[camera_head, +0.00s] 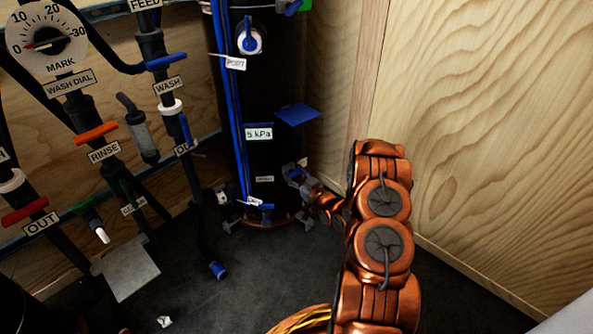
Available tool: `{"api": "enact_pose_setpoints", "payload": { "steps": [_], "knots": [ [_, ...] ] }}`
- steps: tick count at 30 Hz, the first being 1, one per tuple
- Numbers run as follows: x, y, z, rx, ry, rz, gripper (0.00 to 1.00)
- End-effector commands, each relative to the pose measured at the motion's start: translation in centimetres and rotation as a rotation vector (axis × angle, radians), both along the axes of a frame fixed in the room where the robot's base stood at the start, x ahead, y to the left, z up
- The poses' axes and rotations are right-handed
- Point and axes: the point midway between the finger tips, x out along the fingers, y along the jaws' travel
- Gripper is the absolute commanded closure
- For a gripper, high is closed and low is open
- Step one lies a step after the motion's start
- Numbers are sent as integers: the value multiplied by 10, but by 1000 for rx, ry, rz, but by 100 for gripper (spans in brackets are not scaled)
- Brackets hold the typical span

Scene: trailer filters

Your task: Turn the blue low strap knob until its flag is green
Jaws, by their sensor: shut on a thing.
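A black upright cylinder (265,95) with blue vertical lines stands against the wooden corner. My gripper (296,172) is at its lower right side, at the end of my copper-coloured arm. It is shut on a small blue part, which looks like the low strap knob (293,174); the fingers hide most of it. A blue flat plate (297,114) sticks out of the cylinder above the gripper. I see no green flag beside the gripper; a green piece (305,5) shows at the top edge, higher on the cylinder.
A blue-and-white valve (249,40) and a "5 kPa" label (259,133) are on the cylinder. Pipes with coloured handles and a wash dial (47,38) fill the left. A plywood wall (480,130) bounds the right. Dark floor (230,295) lies in front.

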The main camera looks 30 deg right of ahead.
Motion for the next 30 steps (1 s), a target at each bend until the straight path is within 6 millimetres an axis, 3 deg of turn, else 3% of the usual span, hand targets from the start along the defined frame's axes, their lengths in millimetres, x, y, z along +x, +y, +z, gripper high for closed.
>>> {"api": "enact_pose_setpoints", "payload": {
  "steps": [10, 25, 26, 30],
  "knots": [
    [-1, -2, 1, -147, -7, -4, 81],
    [-1, -2, 0, -172, -8, -2, 81],
    [-1, -2, 0, -172, -8, -2, 46],
    [-1, -1, 0, -172, -8, -1, 31]
  ]
}}
